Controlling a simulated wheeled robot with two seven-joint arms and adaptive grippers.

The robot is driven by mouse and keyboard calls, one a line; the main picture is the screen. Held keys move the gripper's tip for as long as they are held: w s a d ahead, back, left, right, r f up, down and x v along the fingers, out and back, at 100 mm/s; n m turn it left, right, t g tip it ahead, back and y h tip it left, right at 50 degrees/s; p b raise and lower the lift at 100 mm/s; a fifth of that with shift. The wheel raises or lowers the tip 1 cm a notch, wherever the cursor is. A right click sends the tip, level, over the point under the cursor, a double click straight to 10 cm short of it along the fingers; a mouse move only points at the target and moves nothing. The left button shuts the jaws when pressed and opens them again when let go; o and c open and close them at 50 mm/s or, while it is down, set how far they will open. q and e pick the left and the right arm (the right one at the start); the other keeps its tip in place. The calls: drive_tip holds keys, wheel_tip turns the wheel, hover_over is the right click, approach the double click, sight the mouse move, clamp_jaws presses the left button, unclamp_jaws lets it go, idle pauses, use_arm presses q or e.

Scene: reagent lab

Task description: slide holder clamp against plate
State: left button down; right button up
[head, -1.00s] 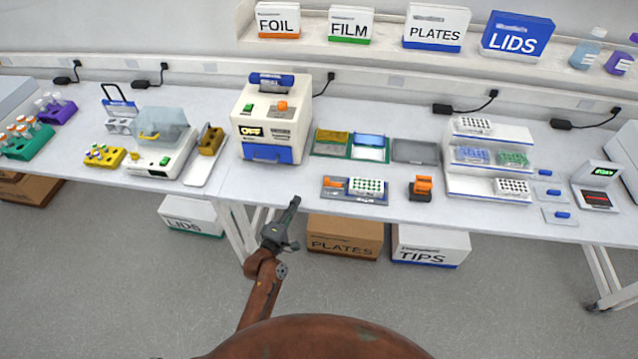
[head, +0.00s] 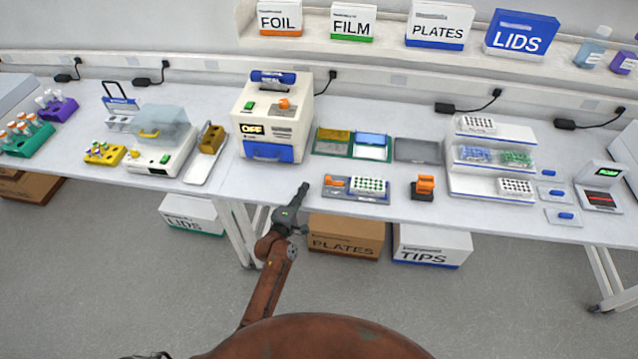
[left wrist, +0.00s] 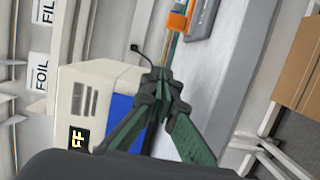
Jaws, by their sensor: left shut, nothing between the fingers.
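The holder (head: 356,189) is a grey-blue base on the bench near its front edge. An orange clamp (head: 335,182) sits at its left end, and a white plate (head: 370,185) with dark green wells lies on it to the right. I cannot tell whether clamp and plate touch. My left gripper (head: 303,187) is shut and empty, just left of the holder near the front edge. In the left wrist view the shut fingers (left wrist: 160,80) point toward the orange clamp (left wrist: 178,22), which is apart from them. My right gripper is not in view.
A white machine with a blue front (head: 270,120) stands behind and left of the gripper. An orange block on a dark base (head: 424,187) stands right of the holder. Green-framed trays (head: 352,146) lie behind it. Bench between machine and holder is clear.

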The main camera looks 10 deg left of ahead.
sight(319, 189)
use_arm(q)
drive_tip(key=x, duration=0.3)
drive_tip(key=shift+w+d, duration=0.15)
drive_tip(key=shift+w, duration=0.25)
drive_tip(key=d, duration=0.3)
drive_tip(key=shift+d+p, duration=0.35)
drive_tip(key=shift+d, duration=0.15)
